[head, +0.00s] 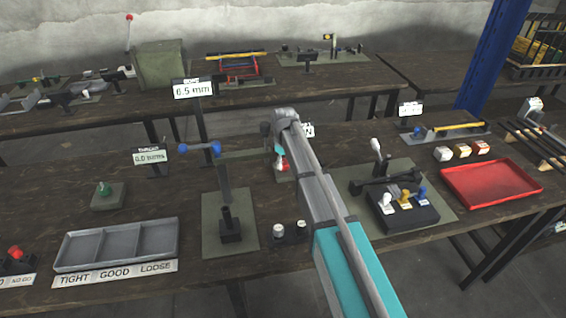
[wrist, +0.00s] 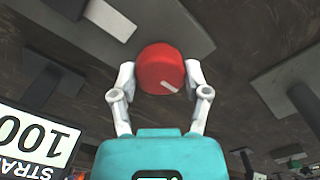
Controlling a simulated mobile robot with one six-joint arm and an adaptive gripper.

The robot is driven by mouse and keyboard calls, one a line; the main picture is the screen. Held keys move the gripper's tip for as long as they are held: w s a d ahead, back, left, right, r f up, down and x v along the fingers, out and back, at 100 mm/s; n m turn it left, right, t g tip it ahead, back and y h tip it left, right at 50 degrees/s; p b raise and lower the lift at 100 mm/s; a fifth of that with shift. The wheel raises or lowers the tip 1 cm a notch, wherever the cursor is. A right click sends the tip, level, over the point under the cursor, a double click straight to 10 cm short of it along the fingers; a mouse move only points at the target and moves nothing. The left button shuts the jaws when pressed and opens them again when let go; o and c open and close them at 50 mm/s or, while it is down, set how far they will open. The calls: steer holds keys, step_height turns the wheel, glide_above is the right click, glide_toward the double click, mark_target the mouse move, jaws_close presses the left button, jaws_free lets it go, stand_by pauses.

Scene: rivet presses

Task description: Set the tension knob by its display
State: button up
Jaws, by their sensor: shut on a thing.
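The red round knob (wrist: 160,68) has a white pointer mark, which points to the lower right in the wrist view. My gripper (wrist: 161,76) is shut on it, one finger on each side. In the head view my arm hides most of the gripper, and only a bit of the red knob (head: 284,166) shows. A display (wrist: 38,138) stands close by on the left in the wrist view, upside down there. It reads 100 under a heading starting STRA; the rest is cut off. In the head view my arm covers most of this display (head: 309,130), leaving an N.
A post with a blue-ended lever (head: 224,185) and a 6.5 mm display (head: 194,88) stands left of my arm. A 0.0 turns display (head: 149,155) and a grey sorting tray (head: 115,222) are further left. A black block with coloured handles (head: 402,212) and a red tray (head: 490,163) are right.

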steer(key=shift+s, duration=0.15)
steer(key=o, duration=1.2)
steer(key=shift+c, duration=0.2)
steer(key=s+d+m, duration=0.2)
steer(key=s+d, duration=0.2)
steer(key=s+d+m, duration=0.1)
steer(key=s+d, duration=0.2)
steer(key=d, duration=0.1)
steer(key=s+d+m, duration=0.2)
steer(key=s+d, duration=0.2)
steer(key=d, duration=0.1)
steer(key=shift+s+r+m+p, duration=0.3)
steer(key=shift+s+r+p, duration=0.05)
steer(key=shift+p, duration=0.05)
steer(key=s+d+m, duration=0.2)
steer(key=s+d, duration=0.1)
steer(key=s, duration=0.1)
steer(key=s+d+m, duration=0.2)
steer(key=s+d, duration=0.1)
steer(key=s, duration=0.2)
steer(key=s+d+m, duration=0.2)
steer(key=s+d, duration=0.1)
steer(key=s, duration=0.2)
steer(key=shift+d+r+m+p, duration=0.3)
steer(key=shift+d+r, duration=0.05)
steer(key=shift+w, duration=0.1)
